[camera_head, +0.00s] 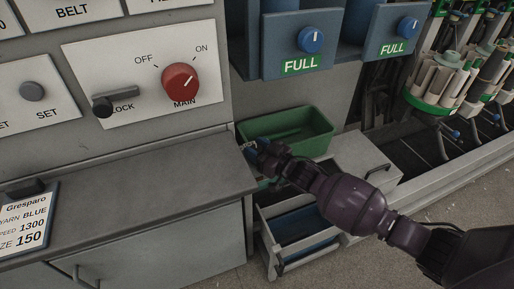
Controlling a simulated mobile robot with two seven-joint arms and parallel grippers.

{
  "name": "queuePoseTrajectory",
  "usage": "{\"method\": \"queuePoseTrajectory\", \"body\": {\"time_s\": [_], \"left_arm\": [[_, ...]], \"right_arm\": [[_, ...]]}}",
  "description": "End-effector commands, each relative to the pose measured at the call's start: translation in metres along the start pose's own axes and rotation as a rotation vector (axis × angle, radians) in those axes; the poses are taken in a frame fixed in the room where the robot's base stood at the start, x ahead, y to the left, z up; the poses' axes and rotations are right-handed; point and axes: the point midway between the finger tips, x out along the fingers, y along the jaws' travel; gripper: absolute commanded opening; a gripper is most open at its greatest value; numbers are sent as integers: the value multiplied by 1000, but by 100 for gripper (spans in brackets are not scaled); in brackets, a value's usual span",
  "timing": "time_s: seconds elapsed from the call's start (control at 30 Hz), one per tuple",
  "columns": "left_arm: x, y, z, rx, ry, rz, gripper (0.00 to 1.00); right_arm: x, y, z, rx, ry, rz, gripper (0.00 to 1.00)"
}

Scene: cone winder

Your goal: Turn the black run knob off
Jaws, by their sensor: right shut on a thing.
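I see no knob labelled run. The red main knob (180,82) on the white panel has its pointer toward ON. My left gripper is not in view.
The counter (130,175) is bare in the middle, with a label card (28,222) at its left. A green bin (288,132) and an open drawer (300,238) lie around my right arm. Two blue knobs (311,40) are above FULL labels; bobbins (445,85) stand at right.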

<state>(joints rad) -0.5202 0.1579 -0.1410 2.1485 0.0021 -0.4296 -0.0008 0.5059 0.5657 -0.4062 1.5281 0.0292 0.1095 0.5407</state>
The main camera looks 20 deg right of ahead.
Motion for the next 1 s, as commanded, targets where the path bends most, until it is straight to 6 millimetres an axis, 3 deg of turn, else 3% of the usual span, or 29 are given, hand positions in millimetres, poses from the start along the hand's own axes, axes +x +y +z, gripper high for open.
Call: {"method": "queuePoseTrajectory", "body": {"time_s": [0.5, 1.0], "left_arm": [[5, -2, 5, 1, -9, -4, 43], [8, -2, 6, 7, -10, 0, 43]], "right_arm": [[0, 1, 2, -2, -3, -249, 20], [0, 0, 0, 0, 1, -298, 20]]}}
